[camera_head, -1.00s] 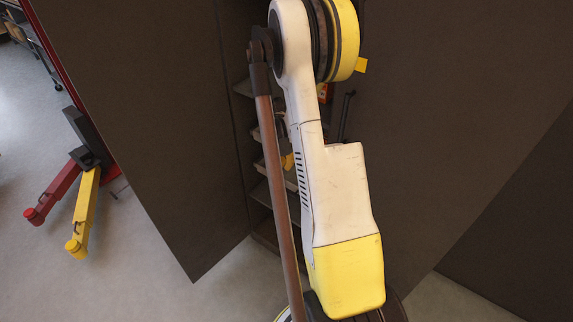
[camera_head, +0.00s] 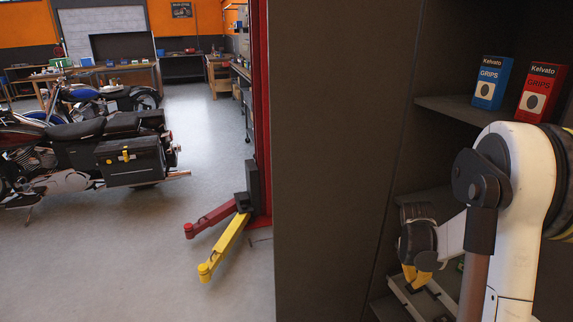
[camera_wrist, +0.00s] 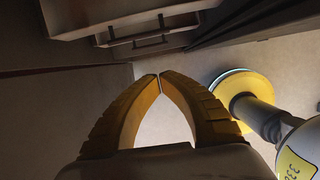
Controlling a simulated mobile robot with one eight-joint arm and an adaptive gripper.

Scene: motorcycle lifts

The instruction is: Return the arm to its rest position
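My white arm shows at the right of the head view, raised and bent in front of the dark cabinet (camera_head: 342,150). My gripper (camera_head: 416,283) shows lower down behind the arm's upright link, with its yellow fingers pointing down near the cabinet's lower shelves. In the wrist view my gripper (camera_wrist: 158,76) has its two curved yellow fingers brought together at the tips, with only a thin line between them. Nothing is held between the fingers. Part of the arm is cut off by the right edge of the head view.
A blue grips box (camera_head: 490,82) and a red grips box (camera_head: 541,92) stand on the upper cabinet shelf (camera_head: 455,106). A lift with a yellow arm (camera_head: 226,243) and a red arm (camera_head: 213,216) stands left of the cabinet. Motorcycles (camera_head: 110,150) stand farther left, with open floor (camera_head: 120,255) before them.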

